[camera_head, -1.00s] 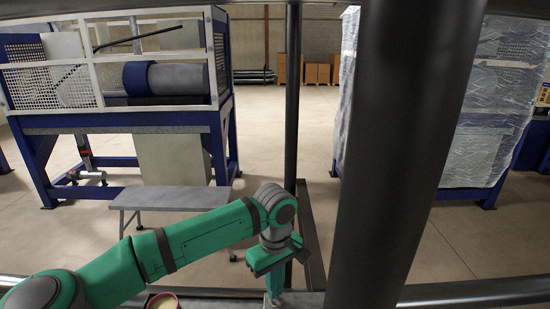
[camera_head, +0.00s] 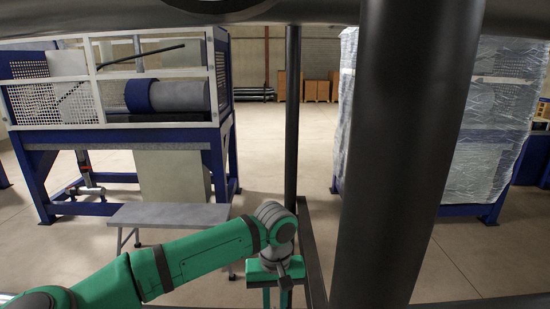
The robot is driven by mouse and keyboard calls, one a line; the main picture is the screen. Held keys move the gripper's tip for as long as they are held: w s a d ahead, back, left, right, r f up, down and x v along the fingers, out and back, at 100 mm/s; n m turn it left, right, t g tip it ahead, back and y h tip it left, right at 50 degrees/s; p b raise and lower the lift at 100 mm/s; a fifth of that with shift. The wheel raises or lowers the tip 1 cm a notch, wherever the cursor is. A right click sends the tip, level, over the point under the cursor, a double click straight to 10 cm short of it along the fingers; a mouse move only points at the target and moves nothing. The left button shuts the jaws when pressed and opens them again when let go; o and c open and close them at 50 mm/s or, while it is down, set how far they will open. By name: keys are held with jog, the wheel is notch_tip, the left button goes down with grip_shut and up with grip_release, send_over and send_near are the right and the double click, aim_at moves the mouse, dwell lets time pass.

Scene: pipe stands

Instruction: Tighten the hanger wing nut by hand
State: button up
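No wing nut can be made out in the camera_head view. A grey horizontal pipe (camera_head: 110,18) runs along the top edge. A dark rounded part (camera_head: 222,4), cut off by the top edge, sits at the pipe; I cannot tell whether it belongs to the hanger. My gripper (camera_head: 276,296) is at the bottom centre, well below the pipe, and points down. Its fingers run off the bottom edge, so their tips and opening are hidden. No held object shows.
A thick dark upright post (camera_head: 400,160) stands close on the right, and a thin post (camera_head: 292,120) stands behind my wrist. A grey bench (camera_head: 170,214) and a blue-framed machine (camera_head: 125,130) are on the left. A wrapped stack (camera_head: 480,130) is behind the thick post. Open floor lies between.

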jog(key=shift+r, duration=2.9)
